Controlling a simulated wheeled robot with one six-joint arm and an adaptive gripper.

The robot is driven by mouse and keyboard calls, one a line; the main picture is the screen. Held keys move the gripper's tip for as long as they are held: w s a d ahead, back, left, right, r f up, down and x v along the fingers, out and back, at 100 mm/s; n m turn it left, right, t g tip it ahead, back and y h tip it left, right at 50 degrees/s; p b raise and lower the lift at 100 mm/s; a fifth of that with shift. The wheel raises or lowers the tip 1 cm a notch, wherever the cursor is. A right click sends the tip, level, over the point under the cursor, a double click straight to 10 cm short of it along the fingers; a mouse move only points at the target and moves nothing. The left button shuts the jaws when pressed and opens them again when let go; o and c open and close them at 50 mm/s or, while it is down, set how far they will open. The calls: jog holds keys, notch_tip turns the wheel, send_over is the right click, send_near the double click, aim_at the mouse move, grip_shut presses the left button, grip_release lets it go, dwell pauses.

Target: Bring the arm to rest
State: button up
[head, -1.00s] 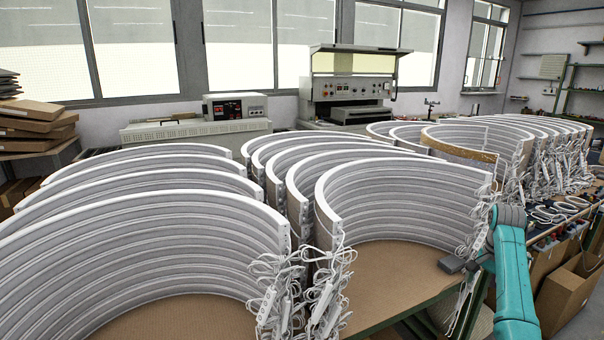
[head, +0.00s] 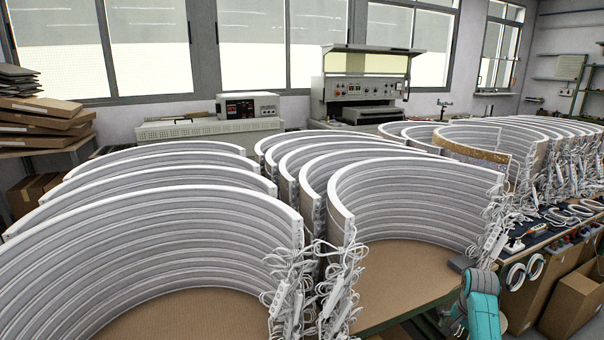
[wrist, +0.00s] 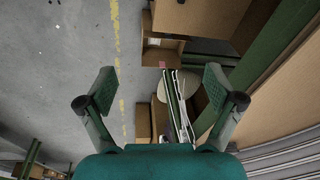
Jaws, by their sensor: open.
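My gripper (wrist: 160,95) shows in the wrist view with its two fingers spread wide apart and nothing between them. Beyond the fingers are the grey floor, cardboard boxes and a green table frame. In the head view only a teal part of my arm shows at the lower right, beside the table's edge and the hanging white cables. The gripper's fingers cannot be made out there.
White curved arcs (head: 420,185) stand in rows on the brown-topped table (head: 400,270), with white cables (head: 490,235) hanging at their ends. A cardboard box (head: 572,305) is at the lower right. Open floor (wrist: 60,70) shows in the wrist view.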

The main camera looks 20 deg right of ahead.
jog(key=s+a+f+n+t, duration=0.2)
jog(key=s+a+f, duration=0.2)
jog(key=a+f, duration=0.3)
jog(key=s+a+f+n+t+h, duration=0.1)
jog(key=s+a+f+n, duration=0.1)
jog(key=s+a+f, duration=0.5)
jog(key=s+a+f+n+t, duration=0.15)
jog(key=a+f, duration=0.35)
jog(key=a, duration=0.5)
jog(key=s+a+r+n+t, duration=0.3)
jog(key=s+a+r, duration=0.2)
jog(key=s+a, duration=0.4)
jog(key=s+a+r+n+t, duration=0.2)
jog(key=s+a+r, duration=0.2)
jog(key=s+a, duration=0.55)
jog(key=s+r+n+t+y, duration=0.1)
jog(key=s+r+n+t, duration=0.1)
jog(key=s+r, duration=0.5)
jog(key=s+a+r+n+t+y, duration=0.1)
jog(key=s+r, duration=0.5)
jog(key=r, duration=0.6)
jog(key=shift+s+a+r+n+t, duration=0.15)
jog(key=shift+s+r+n+t, duration=0.15)
jog(key=shift+n, duration=0.25)
